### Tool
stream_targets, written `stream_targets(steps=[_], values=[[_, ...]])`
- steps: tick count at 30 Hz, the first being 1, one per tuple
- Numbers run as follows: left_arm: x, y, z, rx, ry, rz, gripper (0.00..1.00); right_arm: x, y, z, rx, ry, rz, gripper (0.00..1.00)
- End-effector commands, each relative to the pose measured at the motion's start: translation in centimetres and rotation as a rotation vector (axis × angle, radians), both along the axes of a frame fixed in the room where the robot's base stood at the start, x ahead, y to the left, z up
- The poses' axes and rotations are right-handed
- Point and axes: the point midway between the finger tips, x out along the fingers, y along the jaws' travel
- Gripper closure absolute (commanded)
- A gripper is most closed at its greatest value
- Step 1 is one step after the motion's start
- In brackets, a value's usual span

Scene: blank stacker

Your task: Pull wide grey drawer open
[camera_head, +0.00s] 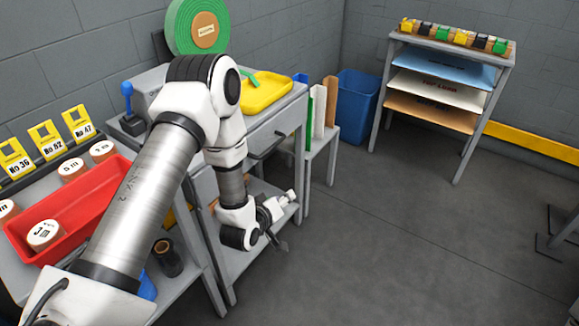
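The wide grey drawer (287,124) is in the front of the grey workbench right of my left arm, just under its top. It looks shut, with its front flush with the bench. A dark bar handle (270,149) shows on it; my arm hides the drawer's left part. My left gripper (284,221) is below and in front of the handle, apart from it. Its fingers look spread and empty. My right gripper is not in view.
A yellow tray (266,94) and a green roll (184,27) stand on the bench. A red tray (82,203) is on the left table. A blue bin (356,101) and a shelf rack (440,78) stand behind. The floor (400,235) right of the bench is clear.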

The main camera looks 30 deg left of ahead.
Motion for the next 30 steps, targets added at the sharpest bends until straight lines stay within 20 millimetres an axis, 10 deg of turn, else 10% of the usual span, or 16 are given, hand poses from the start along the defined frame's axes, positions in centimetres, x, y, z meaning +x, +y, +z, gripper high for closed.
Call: stream_targets(steps=[1, 9, 30], values=[[2.0, 1.5, -2.8, -0.033, -0.102, 0.040, 0.61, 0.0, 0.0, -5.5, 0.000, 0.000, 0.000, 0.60], [7.3, 8.8, -1.2, -0.170, -0.567, 0.184, 0.61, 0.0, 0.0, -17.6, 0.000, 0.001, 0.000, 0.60], [15.0, 12.5, 2.6, -0.199, -0.675, 0.211, 0.61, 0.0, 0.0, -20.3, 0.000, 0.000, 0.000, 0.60]])
